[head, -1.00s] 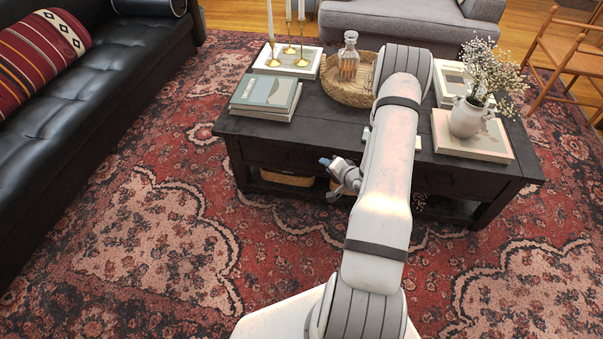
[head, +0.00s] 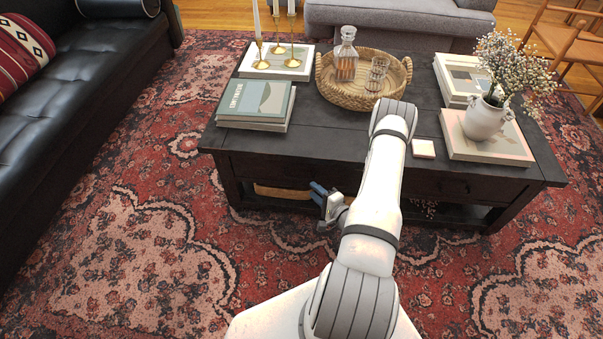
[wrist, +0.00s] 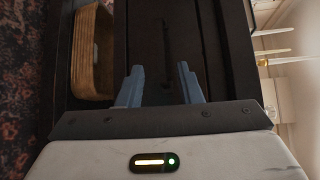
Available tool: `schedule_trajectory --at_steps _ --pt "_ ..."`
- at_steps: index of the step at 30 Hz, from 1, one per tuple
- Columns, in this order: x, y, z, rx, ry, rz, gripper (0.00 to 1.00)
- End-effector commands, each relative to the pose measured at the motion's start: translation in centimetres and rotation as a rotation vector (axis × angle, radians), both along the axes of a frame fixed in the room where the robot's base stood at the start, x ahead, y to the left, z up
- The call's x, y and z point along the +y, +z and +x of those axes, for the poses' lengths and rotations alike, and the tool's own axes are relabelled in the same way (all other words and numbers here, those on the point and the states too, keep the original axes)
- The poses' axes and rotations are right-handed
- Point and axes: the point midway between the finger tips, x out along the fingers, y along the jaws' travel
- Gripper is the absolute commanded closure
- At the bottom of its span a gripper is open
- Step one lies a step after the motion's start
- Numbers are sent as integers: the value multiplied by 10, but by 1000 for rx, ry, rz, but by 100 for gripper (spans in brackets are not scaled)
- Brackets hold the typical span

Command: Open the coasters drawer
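The dark wooden coffee table (head: 330,135) has drawer fronts along its near side, and none stands visibly out. The left drawer front (head: 265,168) is partly behind my arm; no label shows to tell which one is the coasters drawer. My gripper (head: 318,194) is just in front of the table's near side, low, left of my arm. In the wrist view the picture is turned sideways: my open, empty gripper (wrist: 159,88) faces a dark drawer front (wrist: 195,40). A small dark fitting, perhaps its knob, shows between the fingers, hard to make out.
A woven basket (wrist: 92,55) sits on the lower shelf. On top are books (head: 258,102), a round wicker tray (head: 350,97) with a decanter, a pale square block (head: 423,148) and a flower vase (head: 487,117). The black sofa (head: 70,110) is left; patterned rug (head: 150,240) is clear in front.

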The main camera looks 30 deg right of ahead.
Motion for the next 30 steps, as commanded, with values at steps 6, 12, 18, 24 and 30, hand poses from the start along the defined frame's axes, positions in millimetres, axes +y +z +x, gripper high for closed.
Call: schedule_trajectory --at_steps 6,12,18,24,30 --pt "5 -6 29 -3 -3 -2 68" --pt "7 -10 56 -2 -13 -3 68" --pt "7 -10 68 -1 -19 -2 68" --pt "7 -10 68 0 -21 -1 68" --pt "6 -10 68 0 -21 -1 80"
